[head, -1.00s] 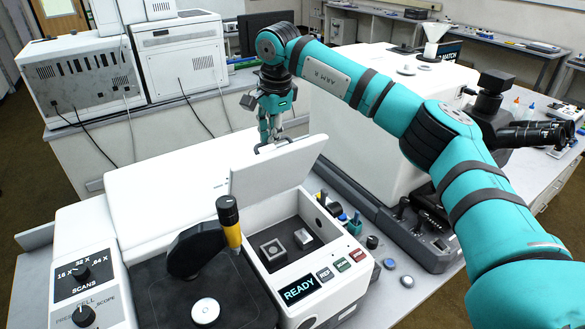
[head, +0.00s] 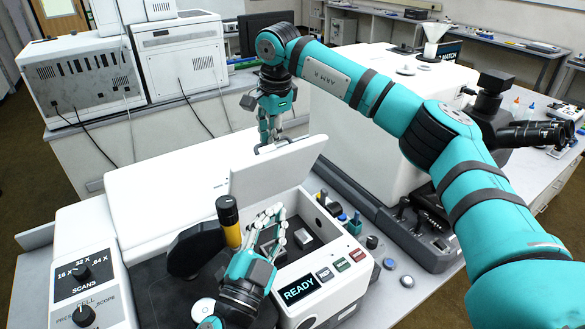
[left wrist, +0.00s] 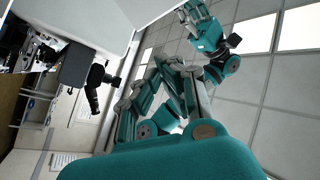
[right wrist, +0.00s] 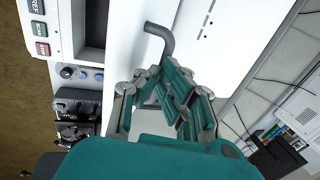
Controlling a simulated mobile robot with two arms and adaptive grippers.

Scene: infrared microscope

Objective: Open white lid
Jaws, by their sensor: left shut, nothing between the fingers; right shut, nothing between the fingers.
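The white lid (head: 272,172) of the white instrument stands raised and tilted over its open compartment, where metal blocks (head: 303,238) sit. It also shows in the right wrist view (right wrist: 122,65), with its dark bent handle (right wrist: 160,38). My right gripper (head: 268,138) is shut and empty at the lid's upper edge, close to the handle; touching cannot be told. It also shows in the right wrist view (right wrist: 165,95). My left gripper (head: 274,218) is shut and empty over the compartment, in front of the lid, and partly hides the blocks.
A black and yellow eyepiece (head: 230,220) stands left of my left gripper. The READY display (head: 299,289) and buttons are on the front panel. A microscope (head: 500,120) is at the right. White machines (head: 85,75) stand on the back bench. Small tools (head: 340,215) stand right of the compartment.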

